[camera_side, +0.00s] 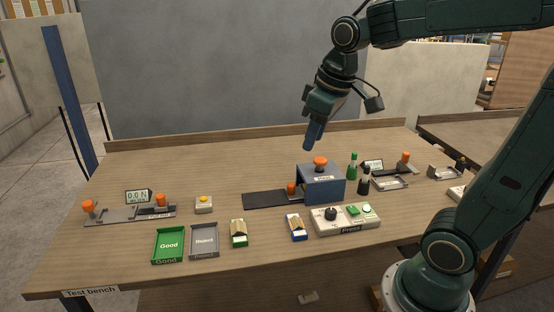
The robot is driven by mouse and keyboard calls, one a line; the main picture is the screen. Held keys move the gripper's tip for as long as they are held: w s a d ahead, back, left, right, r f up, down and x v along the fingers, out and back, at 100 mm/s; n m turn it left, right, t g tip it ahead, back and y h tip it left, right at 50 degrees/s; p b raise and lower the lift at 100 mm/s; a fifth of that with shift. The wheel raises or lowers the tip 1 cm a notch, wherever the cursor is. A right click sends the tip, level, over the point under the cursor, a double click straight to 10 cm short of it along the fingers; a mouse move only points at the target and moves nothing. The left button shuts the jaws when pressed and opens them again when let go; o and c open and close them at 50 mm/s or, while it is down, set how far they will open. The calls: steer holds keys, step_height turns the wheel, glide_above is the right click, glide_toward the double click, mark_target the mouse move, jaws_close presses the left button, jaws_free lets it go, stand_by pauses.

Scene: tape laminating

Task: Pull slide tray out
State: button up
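The slide tray (262,199) is a dark flat strip on the wooden table. Its right end meets the blue-grey press box (322,188). A small orange knob (291,187) stands at that end, just left of the box. Another orange knob (320,162) tops the box. My gripper (309,146) hangs in the air above and behind the box, its bluish fingers pointing down and touching nothing. From this side I cannot tell a gap between the fingers. What lies inside the box is hidden.
A control panel (345,219) marked Press stands in front of the box. Green (353,166) and dark bottles stand at its right. The green Good tray (168,245), grey Reject tray (204,241) and a gauge fixture (130,213) are at left. The table behind the strip is clear.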

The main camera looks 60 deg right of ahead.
steer(key=w+d+f+g, duration=0.2)
steer(key=w+d+f, duration=0.2)
steer(key=w+d, duration=0.45)
steer(key=n+g, duration=0.1)
glide_above(291, 184)
step_height(291, 184, down, 7)
steer(key=shift+f+y, duration=0.2)
steer(key=shift+y, duration=0.1)
steer(key=shift+f, duration=0.1)
steer(key=shift+f, duration=6.8)
jaws_close()
